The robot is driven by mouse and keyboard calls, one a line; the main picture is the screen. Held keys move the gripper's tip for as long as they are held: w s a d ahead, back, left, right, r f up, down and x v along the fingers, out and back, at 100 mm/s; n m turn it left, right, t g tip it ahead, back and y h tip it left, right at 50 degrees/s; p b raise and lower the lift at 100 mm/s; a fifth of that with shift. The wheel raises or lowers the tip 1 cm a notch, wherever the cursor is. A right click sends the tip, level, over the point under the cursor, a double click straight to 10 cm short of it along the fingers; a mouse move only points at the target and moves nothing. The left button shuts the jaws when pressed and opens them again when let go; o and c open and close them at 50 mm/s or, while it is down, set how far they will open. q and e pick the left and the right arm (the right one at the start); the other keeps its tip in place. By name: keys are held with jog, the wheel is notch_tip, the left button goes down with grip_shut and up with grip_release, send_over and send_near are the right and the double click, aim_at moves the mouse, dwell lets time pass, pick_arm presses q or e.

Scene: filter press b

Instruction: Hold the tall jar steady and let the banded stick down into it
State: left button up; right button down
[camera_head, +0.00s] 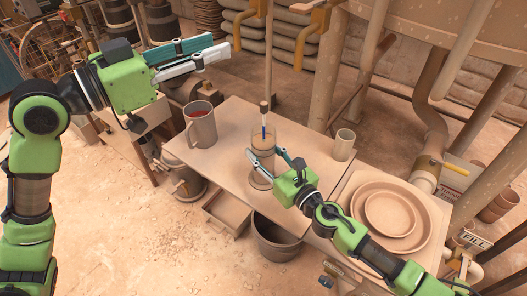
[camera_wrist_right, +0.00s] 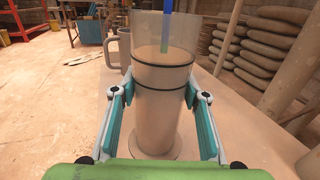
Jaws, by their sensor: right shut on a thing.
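The tall jar (camera_head: 262,160) is a clear cylinder on a round foot, standing upright on the table, with sandy content inside. In the right wrist view the jar (camera_wrist_right: 160,105) has dark rings and stands between the fingers. My right gripper (camera_head: 266,157) is shut on it; its fingers (camera_wrist_right: 163,95) lie along both sides. The banded stick (camera_head: 264,118) stands nearly upright in the jar, its top above the rim. Its blue and green bands show in the right wrist view (camera_wrist_right: 166,28); its lower end is hidden in the content. My left gripper (camera_head: 225,47) is open and empty, up and left of the stick.
A mug (camera_head: 201,128) with red content stands left of the jar, and a small beige cup (camera_head: 343,145) stands right of it. Round dishes (camera_head: 391,210) lie at the right. A bucket (camera_head: 275,238) is below the table's front edge. Pipes and a big vessel crowd the right.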

jog(key=c, duration=1.1)
grip_release()
jog(key=v, duration=1.2)
